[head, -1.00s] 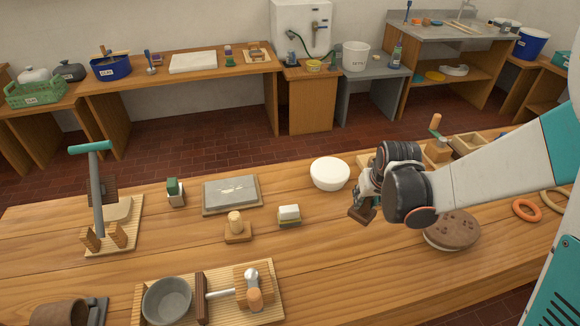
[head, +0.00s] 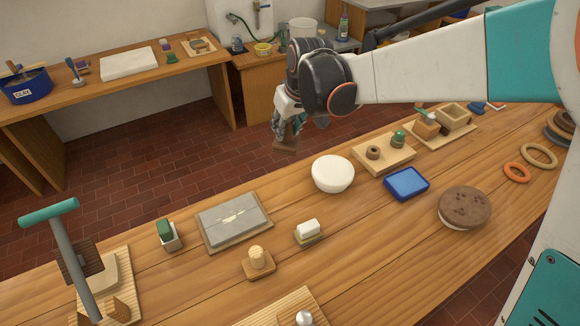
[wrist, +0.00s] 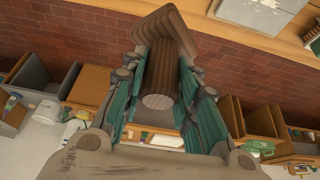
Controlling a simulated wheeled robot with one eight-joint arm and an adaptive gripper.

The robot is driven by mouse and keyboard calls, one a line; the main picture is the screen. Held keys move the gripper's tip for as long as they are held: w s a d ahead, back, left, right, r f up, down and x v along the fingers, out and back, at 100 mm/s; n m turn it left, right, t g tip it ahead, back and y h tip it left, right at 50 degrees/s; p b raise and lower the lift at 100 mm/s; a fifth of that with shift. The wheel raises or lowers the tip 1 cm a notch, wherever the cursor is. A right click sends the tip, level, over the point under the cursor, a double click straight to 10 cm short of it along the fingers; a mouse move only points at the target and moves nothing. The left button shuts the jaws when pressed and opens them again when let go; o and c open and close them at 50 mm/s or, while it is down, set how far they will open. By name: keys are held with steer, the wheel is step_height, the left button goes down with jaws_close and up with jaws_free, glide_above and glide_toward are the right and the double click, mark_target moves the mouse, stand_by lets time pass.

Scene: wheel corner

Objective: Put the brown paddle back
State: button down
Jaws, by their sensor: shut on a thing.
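My gripper (head: 287,132) is shut on the brown paddle (head: 285,146) and holds it in the air. In the head view it appears past the far edge of the wooden table (head: 300,270), against the red floor. In the wrist view the paddle (wrist: 162,75) lies between the two teal fingers, with its round handle end towards the camera and its wider ribbed part farther out. In the head view, much of the paddle is hidden by the gripper.
On the table are a white bowl (head: 333,174), a blue tray (head: 406,184), a grey slab on a board (head: 233,221), a brown round cake-like disc (head: 464,208) and a wooden stamp (head: 258,262). A tall post with a teal bar (head: 49,212) rises at the left. The red floor (head: 150,150) behind is clear.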

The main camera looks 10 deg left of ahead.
step_height(320, 180, down, 19)
steer(key=b, duration=0.5)
steer(key=shift+b, duration=0.4)
steer(key=shift+f, duration=0.25)
steer(key=c, duration=1.2)
jaws_free()
steer(key=shift+c, duration=0.2)
steer(key=shift+r, duration=0.2)
steer(key=p+v, duration=0.3)
steer(key=v, duration=0.9)
steer(key=shift+p, duration=0.4)
